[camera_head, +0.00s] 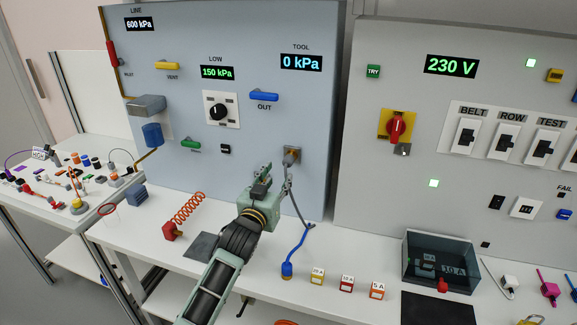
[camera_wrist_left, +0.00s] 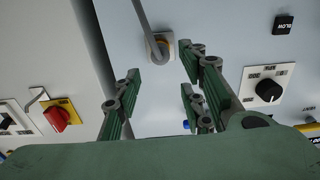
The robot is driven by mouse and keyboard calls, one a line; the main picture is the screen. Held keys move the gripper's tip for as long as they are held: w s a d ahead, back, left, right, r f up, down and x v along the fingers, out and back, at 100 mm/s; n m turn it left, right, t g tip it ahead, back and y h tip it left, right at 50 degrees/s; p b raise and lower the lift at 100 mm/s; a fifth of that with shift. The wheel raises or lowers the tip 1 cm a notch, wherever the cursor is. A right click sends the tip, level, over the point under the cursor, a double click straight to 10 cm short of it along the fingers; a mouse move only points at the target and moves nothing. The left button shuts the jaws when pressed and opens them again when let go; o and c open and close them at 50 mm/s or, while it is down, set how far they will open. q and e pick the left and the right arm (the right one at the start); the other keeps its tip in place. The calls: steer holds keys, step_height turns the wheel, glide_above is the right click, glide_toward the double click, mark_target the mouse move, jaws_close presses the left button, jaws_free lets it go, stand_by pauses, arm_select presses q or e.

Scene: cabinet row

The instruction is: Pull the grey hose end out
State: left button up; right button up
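The grey hose end (camera_head: 289,160) sits in a brass-coloured port (camera_head: 292,152) on the blue-grey panel, below the TOOL display. The grey hose hangs down from it to the bench. The hose end also shows in the left wrist view (camera_wrist_left: 159,52), with the hose (camera_wrist_left: 144,20) running to the top edge. My left gripper (camera_head: 276,178) is in front of the panel, just below and left of the port. In the wrist view its fingers (camera_wrist_left: 160,84) are spread wide, with nothing between them, and the hose end lies beyond their tips. My right gripper is not in view.
The TOOL display (camera_head: 301,62) reads 0 kPa; the blue OUT lever (camera_head: 264,96) lies horizontal. A blue connector (camera_head: 287,269), several small labelled blocks (camera_head: 347,284) and a red coil (camera_head: 188,209) stand on the white bench. A second grey cabinet (camera_head: 385,200) stands to the right.

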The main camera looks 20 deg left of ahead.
mark_target(287, 164)
arm_select(q)
steer(key=w+b, duration=0.4)
steer(key=w, duration=0.3)
steer(key=shift+d+f, duration=0.1)
steer(key=shift+f, duration=0.05)
steer(key=shift+w, duration=0.45)
steer(key=c, duration=0.7)
jaws_close()
stand_by(0.9)
steer(key=shift+c, duration=0.8)
jaws_free()
steer(key=o, duration=0.9)
steer(key=shift+c, duration=0.2)
steer(key=shift+s, duration=0.1)
